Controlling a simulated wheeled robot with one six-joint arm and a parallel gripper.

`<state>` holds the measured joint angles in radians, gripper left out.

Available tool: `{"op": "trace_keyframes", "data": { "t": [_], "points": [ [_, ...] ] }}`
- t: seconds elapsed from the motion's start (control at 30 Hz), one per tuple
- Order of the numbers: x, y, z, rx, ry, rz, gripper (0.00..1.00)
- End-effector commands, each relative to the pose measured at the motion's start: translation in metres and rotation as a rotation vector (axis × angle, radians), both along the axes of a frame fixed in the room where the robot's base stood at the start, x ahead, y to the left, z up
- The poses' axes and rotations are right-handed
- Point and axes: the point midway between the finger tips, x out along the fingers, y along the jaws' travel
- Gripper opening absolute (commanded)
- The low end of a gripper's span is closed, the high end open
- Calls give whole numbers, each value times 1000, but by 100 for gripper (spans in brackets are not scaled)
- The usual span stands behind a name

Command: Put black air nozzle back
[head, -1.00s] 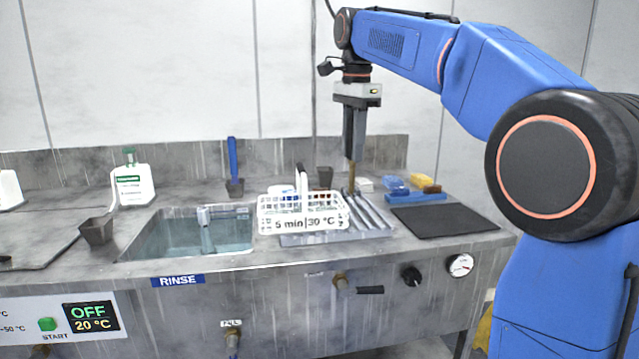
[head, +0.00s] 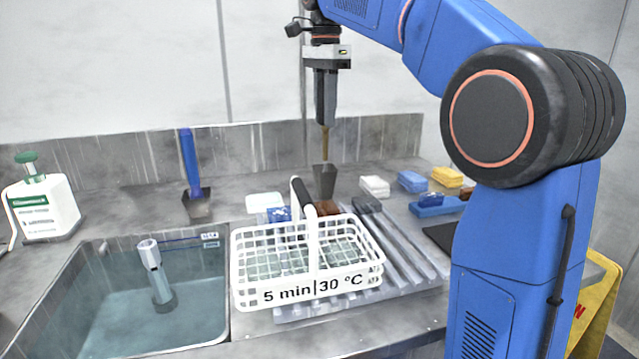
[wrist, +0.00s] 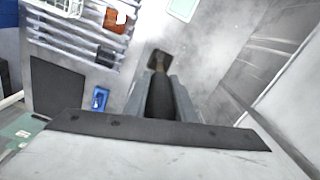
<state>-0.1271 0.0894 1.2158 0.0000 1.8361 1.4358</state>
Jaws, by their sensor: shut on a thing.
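My gripper (head: 325,112) points down and is shut on the black air nozzle, whose brass stem (head: 325,143) shows below the fingers in the head view. In the wrist view the nozzle's dark body (wrist: 160,97) lies between the two fingers. A dark grey tapered cup (head: 325,182) stands on the counter behind the white basket, directly below the stem in the head view. The cup's square mouth also shows beyond the nozzle in the wrist view (wrist: 151,60). I cannot tell whether the stem's tip is above the rim or inside it.
A white wire basket (head: 308,285) with an upright handle stands in front of the cup on a ribbed grey rack (head: 415,262). A sink (head: 120,325) lies left. A blue-handled tool (head: 190,160) stands in another cup. Sponges (head: 410,181) and blocks lie right.

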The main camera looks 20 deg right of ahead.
Motion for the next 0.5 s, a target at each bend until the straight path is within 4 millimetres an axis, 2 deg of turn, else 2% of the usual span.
{"op": "trace_keyframes", "data": {
  "t": [0.3,0.5],
  "points": [
    [-1,0,-46,-1,3,0,1],
    [-1,0,-61,0,1,0,1]
  ]
}}
